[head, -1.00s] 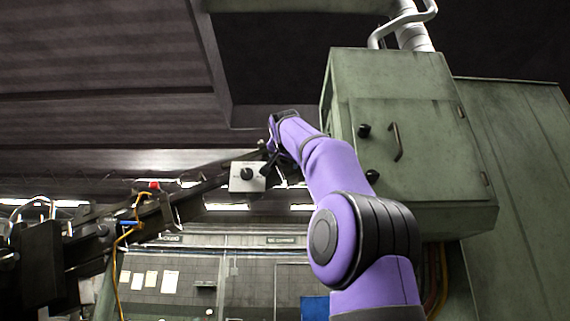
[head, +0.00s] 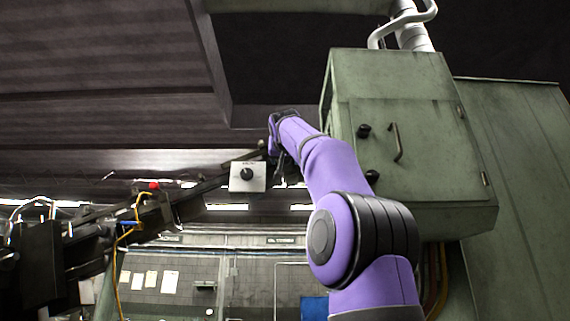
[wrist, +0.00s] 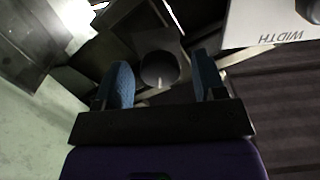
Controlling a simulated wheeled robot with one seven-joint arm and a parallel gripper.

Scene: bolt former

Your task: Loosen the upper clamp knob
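A dark round knob (wrist: 158,70) with a pale mark on its lower edge sits on a dark plate in the wrist view. My gripper (wrist: 163,85) is open, with one blue finger on each side of the knob. I see no clear contact between fingers and knob. In the head view my gripper (head: 277,158) is small and dark beside the rail, and that knob cannot be made out there. Two black knobs, an upper one (head: 363,131) and a lower one (head: 372,176), are on the green cabinet door. No label shows which knob is the upper clamp knob.
A white box (head: 247,176) with a black dial is just left of my gripper; its "WIDTH" label (wrist: 282,38) shows in the wrist view. The green cabinet (head: 420,150) stands close on the right. A dark rail (head: 150,212) with cables runs at the left.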

